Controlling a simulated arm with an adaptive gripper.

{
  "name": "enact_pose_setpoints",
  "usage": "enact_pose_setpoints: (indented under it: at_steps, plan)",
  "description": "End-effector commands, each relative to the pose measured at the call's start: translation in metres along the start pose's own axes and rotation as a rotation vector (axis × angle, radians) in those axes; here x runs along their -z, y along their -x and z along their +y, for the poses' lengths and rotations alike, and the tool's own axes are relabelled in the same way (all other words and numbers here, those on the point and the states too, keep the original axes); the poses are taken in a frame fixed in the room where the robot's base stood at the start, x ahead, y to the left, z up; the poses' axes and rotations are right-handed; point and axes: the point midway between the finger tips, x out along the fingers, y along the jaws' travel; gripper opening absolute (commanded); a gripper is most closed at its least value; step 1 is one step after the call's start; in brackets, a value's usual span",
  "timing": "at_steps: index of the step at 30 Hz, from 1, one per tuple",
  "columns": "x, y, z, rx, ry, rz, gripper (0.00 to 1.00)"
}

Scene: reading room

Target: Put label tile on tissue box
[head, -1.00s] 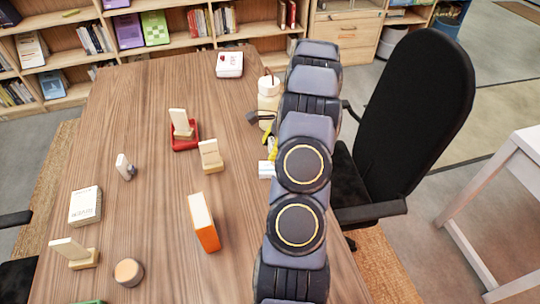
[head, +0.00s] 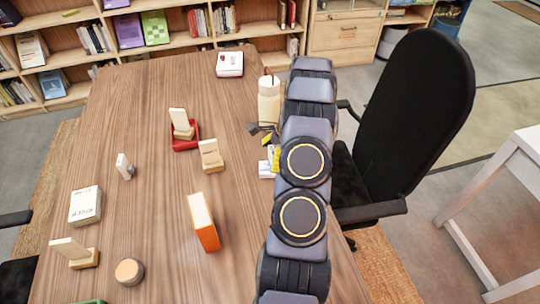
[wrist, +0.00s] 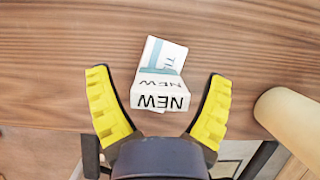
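A white label tile (wrist: 160,96) with "NEW" on two faces shows between my finger pads in the wrist view. My gripper (wrist: 159,106) is open, with a yellow pad on each side of the tile and a gap on both sides. In the head view, my gripper (head: 270,142) is beside the small white pieces (head: 265,169) at the table's right side, partly hidden by my arm.
A cream bottle (head: 269,101) stands close to my gripper; it also shows in the wrist view (wrist: 291,122). An orange-and-white block (head: 206,222), a wooden stand (head: 211,158) and a red tray (head: 184,143) are to the left. A black chair (head: 405,120) is at the right.

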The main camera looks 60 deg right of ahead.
Motion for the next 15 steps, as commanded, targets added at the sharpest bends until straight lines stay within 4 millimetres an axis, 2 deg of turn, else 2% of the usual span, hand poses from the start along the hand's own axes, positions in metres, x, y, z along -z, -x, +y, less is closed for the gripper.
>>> enact_pose_setpoints:
  at_steps: [8,11,15]
  plan:
    - [-0.001,0.003,0.000,0.001,-0.001,0.000,0.80]
    - [-0.001,0.013,-0.001,0.002,-0.001,0.000,0.80]
    - [-0.001,0.041,-0.002,0.008,0.002,0.003,0.80]
